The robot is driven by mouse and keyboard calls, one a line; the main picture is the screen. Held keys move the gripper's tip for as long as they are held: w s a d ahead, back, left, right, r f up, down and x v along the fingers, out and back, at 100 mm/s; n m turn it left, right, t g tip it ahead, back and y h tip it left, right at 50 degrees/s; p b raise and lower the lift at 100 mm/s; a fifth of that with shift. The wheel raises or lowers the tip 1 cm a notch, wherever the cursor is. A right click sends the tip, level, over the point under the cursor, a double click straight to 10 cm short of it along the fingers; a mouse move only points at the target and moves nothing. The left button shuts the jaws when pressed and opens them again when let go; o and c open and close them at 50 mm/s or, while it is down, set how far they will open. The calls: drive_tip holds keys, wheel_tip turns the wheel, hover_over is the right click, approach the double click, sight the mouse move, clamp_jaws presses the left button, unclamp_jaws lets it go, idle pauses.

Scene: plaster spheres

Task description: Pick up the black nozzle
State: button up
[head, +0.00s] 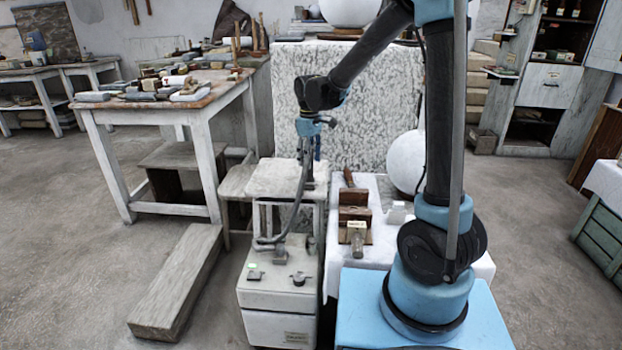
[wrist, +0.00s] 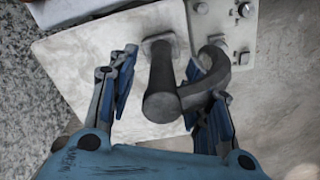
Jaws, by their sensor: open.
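The black nozzle (wrist: 161,88) shows in the wrist view as a dark upright cylinder, with a thick dark hose curving off to its right. It stands over a pale square top. My gripper (wrist: 162,66) is open, with one blue-grey finger on each side of the nozzle. A gap shows on the left; the right finger overlaps the hose in the picture, and I cannot tell whether they touch. In the head view my gripper (head: 309,148) points down above the pale stand, and the dark hose (head: 296,205) hangs below it. The nozzle is hard to make out there.
The hose runs down to a pale cabinet (head: 280,312) with small knobs on top. A white-clothed table (head: 335,250) with wooden blocks stands just right. A speckled slab (head: 375,110) rises behind, near a white sphere (head: 407,160). Floor at the left is mostly free around a long beam (head: 180,280).

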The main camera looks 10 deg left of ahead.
drive_tip(key=shift+f, duration=1.3)
drive_tip(key=shift+s, duration=0.1)
clamp_jaws()
drive_tip(key=shift+r, duration=0.1)
wheel_tip(320, 180, up, 10)
drive_tip(key=shift+f, duration=0.1)
